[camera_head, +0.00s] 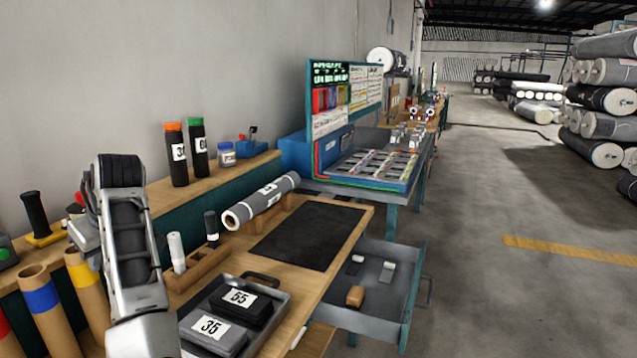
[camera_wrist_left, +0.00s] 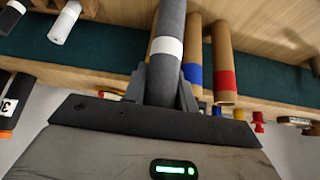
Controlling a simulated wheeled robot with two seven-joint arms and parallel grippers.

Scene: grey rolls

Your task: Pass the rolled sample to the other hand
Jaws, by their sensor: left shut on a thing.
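The rolled sample (camera_wrist_left: 167,72) is a dark grey roll with a white band. In the left wrist view it lies between the two fingers of my left gripper (camera_wrist_left: 165,95), which is shut on it. In the head view my left arm comes up from the bottom left, and a grey part of the gripper (camera_head: 84,236) shows beside it. The arm hides the held roll there. My right gripper is in neither view.
Cardboard tubes with yellow, blue (camera_head: 40,298) and red bands stand at the left. A larger grey roll (camera_head: 262,200) rests on a wooden cradle. A tray (camera_head: 270,324) holds labelled samples. The black mat (camera_head: 308,236) is bare. A drawer (camera_head: 385,300) stands open.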

